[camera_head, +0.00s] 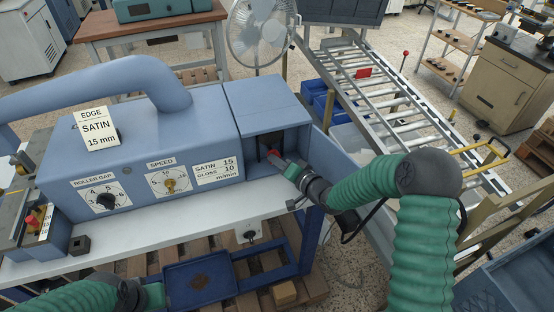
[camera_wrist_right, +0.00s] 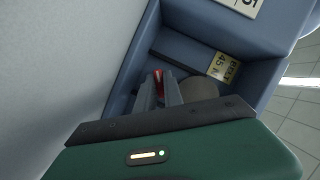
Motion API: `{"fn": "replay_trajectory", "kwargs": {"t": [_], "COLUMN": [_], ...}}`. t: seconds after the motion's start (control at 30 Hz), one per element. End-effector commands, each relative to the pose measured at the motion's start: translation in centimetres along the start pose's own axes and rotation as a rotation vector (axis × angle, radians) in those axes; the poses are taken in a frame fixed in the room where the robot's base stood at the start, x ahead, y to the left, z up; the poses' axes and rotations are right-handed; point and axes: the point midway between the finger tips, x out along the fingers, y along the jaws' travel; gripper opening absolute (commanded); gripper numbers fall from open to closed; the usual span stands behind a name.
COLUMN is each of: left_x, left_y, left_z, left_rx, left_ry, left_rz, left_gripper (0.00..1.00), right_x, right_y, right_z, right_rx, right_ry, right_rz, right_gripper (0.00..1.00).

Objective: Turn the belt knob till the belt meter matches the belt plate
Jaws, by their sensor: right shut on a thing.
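My right gripper (camera_head: 280,161) reaches into the open recess at the right end of the blue machine. In the right wrist view its two grey fingers (camera_wrist_right: 159,92) are shut on a small red part, which I take to be the belt knob (camera_wrist_right: 158,77). The red also shows in the head view (camera_head: 273,152). The cream belt plate (camera_wrist_right: 223,67) is on the recess wall beside the fingers and reads BELT 45, sideways. A dull round shape (camera_wrist_right: 203,88) is partly hidden beside the fingers; I cannot tell whether it is the belt meter. No meter reading is visible.
The machine front carries the roller gap knob (camera_head: 107,200), the speed knob (camera_head: 170,184) and a speed plate (camera_head: 217,171). An EDGE SATIN 15 mm card (camera_head: 98,127) stands on top. Recess walls close around my right gripper. A roller conveyor (camera_head: 375,90) stands behind.

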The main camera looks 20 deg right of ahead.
Motion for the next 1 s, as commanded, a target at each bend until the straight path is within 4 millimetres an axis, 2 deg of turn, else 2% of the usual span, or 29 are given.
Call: {"fn": "replay_trajectory", "kwargs": {"t": [0.47, 0.5, 0.67, 1.0], "left_x": [-0.06, -0.06, -0.06, -0.09], "left_y": [0.0, 0.0, 0.0, 0.0], "left_z": [-0.01, -0.01, -0.01, -0.02], "left_rx": [0.0, 0.0, 0.0, 0.0], "left_ry": [0.0, 0.0, 0.0, 0.0], "left_rz": [0.0, 0.0, 0.0, 0.0], "left_gripper": [0.36, 0.36, 0.36, 0.36], "right_x": [-0.08, -0.08, -0.07, -0.39], "right_y": [0.5, 0.51, 0.4, 0.17], "right_z": [0.41, 0.41, 0.3, 0.06], "right_rx": [0.02, 0.02, 0.018, 0.016], "right_ry": [-0.008, -0.008, -0.006, -0.001], "right_rz": [0.004, 0.004, 0.002, -0.003], "right_gripper": [0.0, 0.13, 0.34, 0.34]}}
